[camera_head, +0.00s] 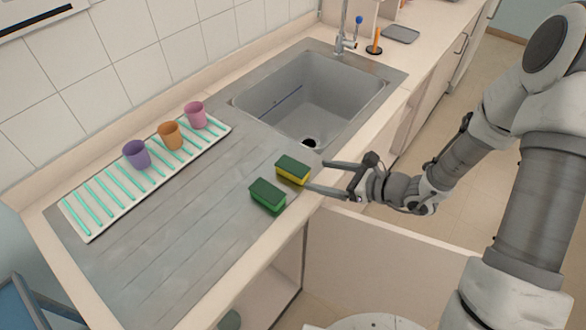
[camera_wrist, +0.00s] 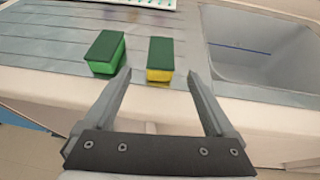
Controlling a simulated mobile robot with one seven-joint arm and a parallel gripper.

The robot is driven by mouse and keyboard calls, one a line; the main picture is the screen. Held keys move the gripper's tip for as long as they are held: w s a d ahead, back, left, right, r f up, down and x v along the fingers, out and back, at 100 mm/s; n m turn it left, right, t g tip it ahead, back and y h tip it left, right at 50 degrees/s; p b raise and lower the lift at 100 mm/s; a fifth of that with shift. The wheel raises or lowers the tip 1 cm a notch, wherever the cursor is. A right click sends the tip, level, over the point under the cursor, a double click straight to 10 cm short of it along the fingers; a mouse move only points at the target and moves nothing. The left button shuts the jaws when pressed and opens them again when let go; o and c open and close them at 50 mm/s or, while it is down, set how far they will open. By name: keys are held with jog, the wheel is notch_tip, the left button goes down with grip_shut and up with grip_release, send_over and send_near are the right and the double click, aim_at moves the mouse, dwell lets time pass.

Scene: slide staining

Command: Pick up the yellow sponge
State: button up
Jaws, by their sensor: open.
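The yellow sponge (camera_head: 292,174) has a dark green top and lies on the metal drainboard near its front edge, by the sink. My gripper (camera_head: 315,175) is open beside it at counter level, its fingers pointing toward it from the right. In the wrist view the yellow sponge (camera_wrist: 160,60) shows ahead, between the directions of the two open fingers of my gripper (camera_wrist: 158,75). It appears apart from the left finger; I cannot tell whether the tips touch it. Nothing is held.
A green sponge (camera_head: 268,197) with a dark top lies close by; it is left of the yellow one in the wrist view (camera_wrist: 106,53). The sink (camera_head: 312,97) is behind. A striped rack (camera_head: 90,222) holds purple, orange and pink cups.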

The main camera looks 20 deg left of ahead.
aim_at(306, 172)
jog(key=x, duration=0.8)
jog(key=shift+w+a+f+p, duration=0.1)
jog(key=shift+a+f+p, duration=0.15)
jog(key=shift+f+p, duration=0.05)
jog(key=c, duration=1.4)
jog(key=shift+r, duration=0.1)
